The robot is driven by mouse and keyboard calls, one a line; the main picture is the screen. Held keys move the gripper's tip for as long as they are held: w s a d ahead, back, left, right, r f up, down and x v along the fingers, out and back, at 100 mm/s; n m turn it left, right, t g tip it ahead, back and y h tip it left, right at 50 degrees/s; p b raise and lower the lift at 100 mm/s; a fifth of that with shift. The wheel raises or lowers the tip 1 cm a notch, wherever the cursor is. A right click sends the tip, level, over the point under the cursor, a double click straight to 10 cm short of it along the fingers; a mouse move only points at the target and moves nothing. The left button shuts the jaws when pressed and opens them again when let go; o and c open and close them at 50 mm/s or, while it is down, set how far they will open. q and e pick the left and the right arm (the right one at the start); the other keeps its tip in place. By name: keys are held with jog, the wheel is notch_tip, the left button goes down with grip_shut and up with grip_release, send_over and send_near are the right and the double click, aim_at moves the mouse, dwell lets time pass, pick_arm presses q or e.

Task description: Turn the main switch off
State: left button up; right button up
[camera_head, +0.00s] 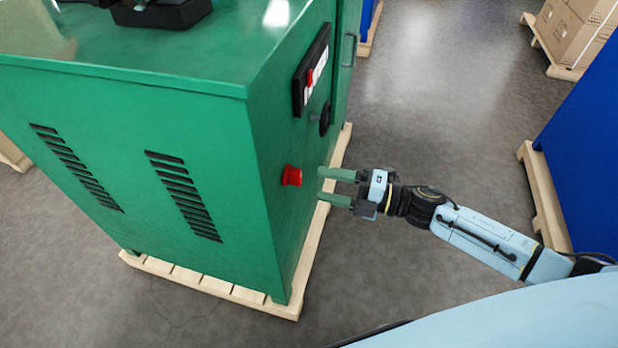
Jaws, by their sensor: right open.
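The green machine cabinet (215,125) carries its controls on the side facing right. A round red knob (291,176) sticks out low on that side. Above it are a black round knob (325,118) and a black-framed panel (311,70) with a small red part. I cannot tell from the picture which of these is the main switch. My right gripper (322,184) is open, with its two greenish fingers pointing left at the red knob. The fingertips appear a little short of the knob, with nothing between them. My left gripper is out of view.
The cabinet stands on a pale wooden pallet (222,291) that juts out at its foot. A blue cabinet (585,150) on another pallet stands at the right. Boxes (575,30) sit at the top right. Grey floor (440,120) between the machines is clear.

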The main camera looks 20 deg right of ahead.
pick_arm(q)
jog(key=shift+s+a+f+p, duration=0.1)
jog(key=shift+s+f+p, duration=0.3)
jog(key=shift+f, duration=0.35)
pick_arm(e)
jog(key=v, duration=0.7)
